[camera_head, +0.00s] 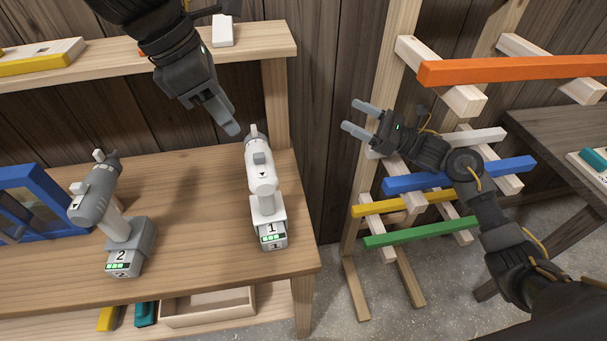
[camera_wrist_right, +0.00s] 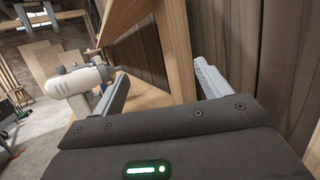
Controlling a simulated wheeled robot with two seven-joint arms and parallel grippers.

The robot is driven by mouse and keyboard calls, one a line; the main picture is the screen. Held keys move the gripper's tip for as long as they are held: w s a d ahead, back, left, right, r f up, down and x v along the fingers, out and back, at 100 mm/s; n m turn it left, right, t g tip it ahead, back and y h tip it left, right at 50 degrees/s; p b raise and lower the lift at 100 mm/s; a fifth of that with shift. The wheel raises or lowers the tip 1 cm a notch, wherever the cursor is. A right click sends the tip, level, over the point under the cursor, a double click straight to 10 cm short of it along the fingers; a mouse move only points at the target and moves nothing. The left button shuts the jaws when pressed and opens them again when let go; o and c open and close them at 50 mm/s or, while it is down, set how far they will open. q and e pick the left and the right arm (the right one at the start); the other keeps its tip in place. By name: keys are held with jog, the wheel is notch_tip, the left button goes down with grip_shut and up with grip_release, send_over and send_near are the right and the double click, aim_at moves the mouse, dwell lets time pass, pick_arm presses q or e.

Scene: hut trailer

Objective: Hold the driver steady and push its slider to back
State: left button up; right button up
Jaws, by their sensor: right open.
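A white driver (camera_head: 259,170) marked 1 stands upright on the wooden bench, with a small grey slider (camera_head: 260,158) on its upper body. A grey driver (camera_head: 97,197) marked 2 stands upright to its left. My left gripper (camera_head: 231,126) hangs just above and behind the white driver's far end, seemingly apart from it. Its fingers appear edge-on, so their gap cannot be judged. My right gripper (camera_head: 357,118) is open and empty, to the right of the bench. In the right wrist view, its fingers (camera_wrist_right: 163,76) are spread, with a pale driver (camera_wrist_right: 78,82) beyond the left one.
The bench (camera_head: 180,240) has free room between the drivers. A blue frame (camera_head: 38,205) stands at its left. A shelf (camera_head: 120,65) runs behind. A wooden rack with coloured bars, including an orange one (camera_head: 510,68), stands at the right, close to my right arm.

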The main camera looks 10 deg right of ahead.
jog(key=s+a+f+n+g, duration=0.2)
jog(key=s+a+n+g, duration=0.2)
jog(key=s+a+g, duration=0.3)
jog(key=s+a+f+n+g, duration=0.3)
jog(key=s+a+g, duration=0.2)
jog(key=a, duration=1.4)
jog(key=shift+s+a+r, duration=0.15)
jog(key=shift+a+r, duration=0.1)
jog(key=shift+a, duration=0.05)
